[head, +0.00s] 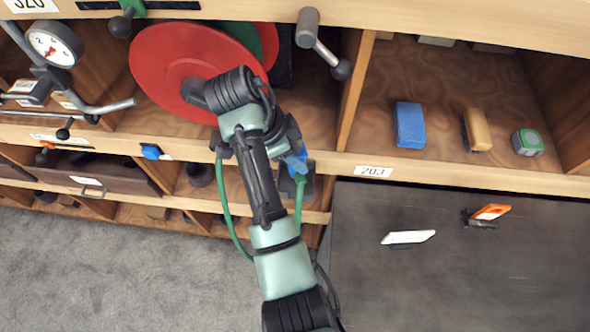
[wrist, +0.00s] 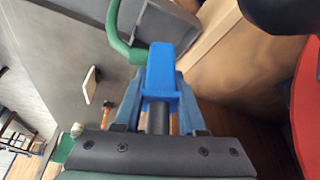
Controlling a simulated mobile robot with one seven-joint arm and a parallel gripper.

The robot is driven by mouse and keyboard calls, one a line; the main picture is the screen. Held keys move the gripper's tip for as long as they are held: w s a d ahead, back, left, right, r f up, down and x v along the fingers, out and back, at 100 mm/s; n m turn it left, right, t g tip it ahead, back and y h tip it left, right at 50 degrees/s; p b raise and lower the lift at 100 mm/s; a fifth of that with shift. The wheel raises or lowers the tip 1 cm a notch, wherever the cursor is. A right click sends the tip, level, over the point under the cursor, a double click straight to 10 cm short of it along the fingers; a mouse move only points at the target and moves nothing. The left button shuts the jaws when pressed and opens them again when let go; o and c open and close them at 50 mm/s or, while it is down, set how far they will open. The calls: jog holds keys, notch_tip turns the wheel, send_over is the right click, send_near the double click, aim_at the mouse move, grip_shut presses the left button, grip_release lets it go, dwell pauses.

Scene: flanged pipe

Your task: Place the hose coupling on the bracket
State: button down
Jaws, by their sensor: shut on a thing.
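My gripper (wrist: 158,112) is shut on a bright blue piece, the hose coupling (wrist: 162,75), which sits between its two blue-grey fingers. A black round part shows below the blue piece in the wrist view. In the head view my arm largely hides the gripper, and a bit of blue (head: 298,163) shows at its right side by the shelf front. A green hose (head: 299,195) hangs just below that blue; green hose (wrist: 122,38) also shows behind the coupling in the wrist view. A dark grey plate-like part (head: 309,188) is close below; I cannot tell whether it is the bracket.
A red disc (head: 165,65) stands in the shelf bay behind my arm. The right bay holds a blue block (head: 409,125), a tan block (head: 477,130) and a green-and-grey box (head: 528,142). A pressure gauge (head: 54,44) and black-knobbed levers stick out. The dark panel at lower right carries two small items.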

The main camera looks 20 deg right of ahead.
jog(key=shift+f+p, duration=0.55)
jog(key=shift+f, duration=2.25)
jog(key=shift+f, duration=0.15)
jog(key=c, duration=0.8)
grip_release()
jog(key=shift+o, duration=0.2)
jog(key=p+v, duration=0.2)
jog(key=v, duration=1)
